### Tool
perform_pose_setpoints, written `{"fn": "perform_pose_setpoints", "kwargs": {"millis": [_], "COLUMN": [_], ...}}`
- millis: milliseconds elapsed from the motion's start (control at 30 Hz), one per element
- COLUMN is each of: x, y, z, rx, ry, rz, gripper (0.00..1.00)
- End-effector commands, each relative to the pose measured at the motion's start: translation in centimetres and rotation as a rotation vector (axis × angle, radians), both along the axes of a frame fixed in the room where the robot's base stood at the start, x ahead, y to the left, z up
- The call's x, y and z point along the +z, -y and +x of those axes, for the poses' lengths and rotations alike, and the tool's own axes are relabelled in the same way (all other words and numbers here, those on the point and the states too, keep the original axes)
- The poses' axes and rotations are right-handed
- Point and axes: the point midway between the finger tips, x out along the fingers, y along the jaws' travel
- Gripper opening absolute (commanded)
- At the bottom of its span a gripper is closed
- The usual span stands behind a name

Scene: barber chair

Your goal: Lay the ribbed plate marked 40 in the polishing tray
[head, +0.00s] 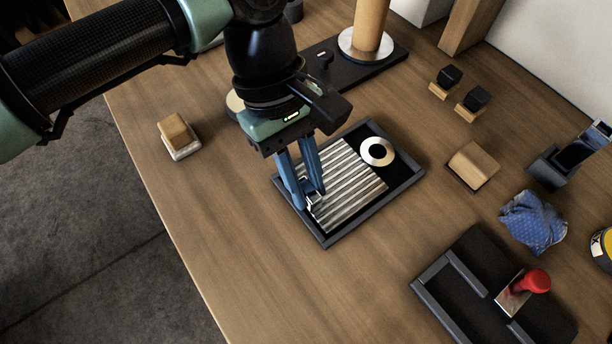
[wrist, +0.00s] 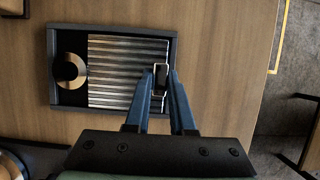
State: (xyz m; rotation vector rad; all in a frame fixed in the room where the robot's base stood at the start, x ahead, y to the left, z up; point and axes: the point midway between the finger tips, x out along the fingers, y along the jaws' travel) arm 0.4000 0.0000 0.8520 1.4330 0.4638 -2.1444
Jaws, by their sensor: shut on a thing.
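The ribbed plate (head: 350,180) is silver with parallel ridges and has a small metal loop handle at its near end. It lies flat over the larger part of the dark grey tray (head: 405,190), within its rim; I cannot tell whether it touches the tray floor. No number 40 is readable. My gripper (head: 313,200) points down and is shut on the handle. The wrist view also shows the plate (wrist: 115,72), the tray rim (wrist: 52,60) and my gripper (wrist: 160,78) around the handle.
A white ring-shaped disc (head: 377,151) sits in the tray beside the plate. A wooden block (head: 472,165), a blue cloth (head: 533,221) and a dark divided tray (head: 437,291) with a red-knobbed piece (head: 535,281) lie to the right. A brush-like block (head: 178,135) lies left. The wood between is clear.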

Motion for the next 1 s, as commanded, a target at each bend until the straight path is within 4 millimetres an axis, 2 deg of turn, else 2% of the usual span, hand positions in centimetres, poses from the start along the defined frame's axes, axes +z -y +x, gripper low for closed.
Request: {"fn": "perform_pose_setpoints", "kwargs": {"millis": [33, 67, 100, 233, 267, 533, 667, 767, 1000], "x": [0.1, 0.1, 0.1, 0.0, 0.0, 0.0, 0.9, 2.4, 7.5], "y": [0.0, 0.0, 0.0, 0.0, 0.0, 0.0, -0.2, -0.6, -1.8], "z": [0.0, 0.0, 0.0, 0.0, 0.0, 0.0, 0.3, 0.8, 2.5], "rx": [-0.001, -0.001, -0.001, 0.000, 0.000, 0.001, 0.001, 0.002, 0.003], "ry": [0.001, 0.001, 0.001, 0.001, 0.001, -0.001, 0.001, 0.002, 0.001], "rz": [-0.001, -0.001, -0.001, -0.001, -0.001, 0.001, 0.001, 0.001, 0.000], "gripper": [0.00, 0.24, 0.31, 0.54, 0.57, 0.57, 0.57, 0.57, 0.57]}}
